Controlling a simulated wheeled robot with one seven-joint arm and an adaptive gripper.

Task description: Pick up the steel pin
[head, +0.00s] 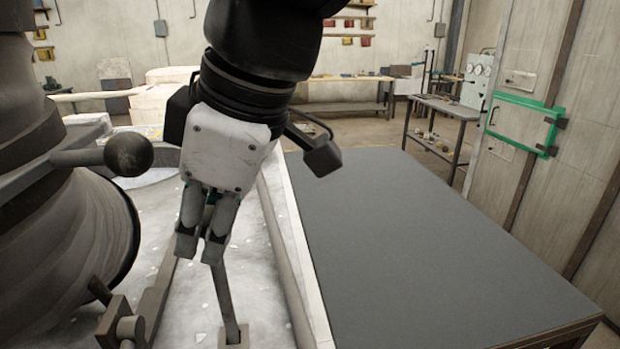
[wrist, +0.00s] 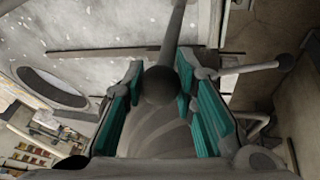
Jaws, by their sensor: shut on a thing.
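My gripper (head: 201,246) hangs over the pale, speckled surface, pointing down, with its white-grey fingers close together. The steel pin (head: 222,290) is a thin grey rod below the fingers, slightly tilted. Its lower end meets a small dark block (head: 233,338) near the bottom edge; I cannot tell whether it sits in it. In the wrist view the teal-padded fingers (wrist: 160,82) are on both sides of a dark rounded end, with the pin's shaft (wrist: 174,35) running up from it. The gripper is shut on the pin; the fingers hide its top in the head view.
A large dark ladle (head: 60,240) fills the left, with a ball-ended lever (head: 128,155) sticking out close to my gripper. A slanting bar (head: 158,295) stands just left of the pin. A wide, bare grey tabletop (head: 430,240) lies to the right.

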